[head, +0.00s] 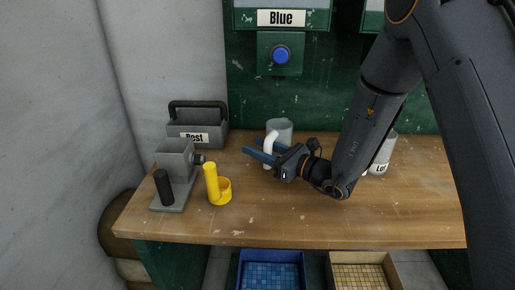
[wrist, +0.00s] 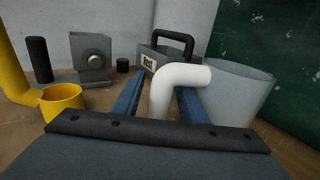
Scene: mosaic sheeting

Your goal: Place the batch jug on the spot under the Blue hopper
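The batch jug (head: 283,126) is a grey, upright vessel with a white handle, at the back of the bench below the Blue sign (head: 282,18) and blue button (head: 281,55). In the wrist view the jug (wrist: 238,92) stands at the right, its handle bent toward the middle. My gripper (head: 261,148) is level, with its two blue fingers apart on either side of the handle. In the wrist view a narrow gap shows between the left finger and the handle; contact at the right finger is unclear. No marked spot shows; the jug's base is partly hidden.
A grey caddy (head: 197,132) labelled Rest, a grey device (head: 175,160) with a black handle, and a yellow cup (head: 220,192) stand to the left. A partly hidden labelled container (head: 381,160) is behind my arm. The bench front (head: 310,222) is clear. Two tile trays sit below.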

